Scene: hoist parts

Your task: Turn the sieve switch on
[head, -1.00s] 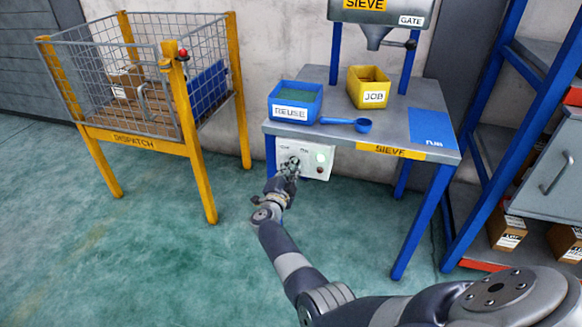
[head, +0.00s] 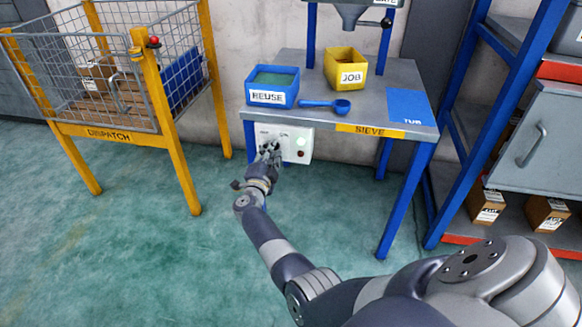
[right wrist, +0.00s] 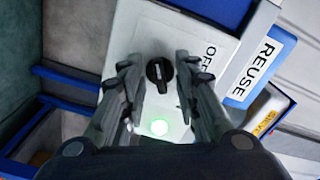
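The sieve switch is a round black knob (right wrist: 160,73) with a pale mark, on a white control box (head: 297,150) under the front left edge of the sieve table. In the right wrist view an OFF label (right wrist: 210,52) stands beside it. A green lamp (right wrist: 159,127) glows on the same panel. My right gripper (head: 269,149) is in front of the box and hides the knob in the head view. In the right wrist view its fingers (right wrist: 158,78) are apart on either side of the knob, with gaps showing. My left gripper is not in view.
The sieve table (head: 300,62) carries a blue REUSE bin (head: 272,97), a yellow JOB bin (head: 351,76), a blue scoop (head: 340,106) and a blue mat (head: 408,105). A yellow DISPATCH cage (head: 100,131) stands left; blue shelving (head: 480,130) stands right. Floor between is clear.

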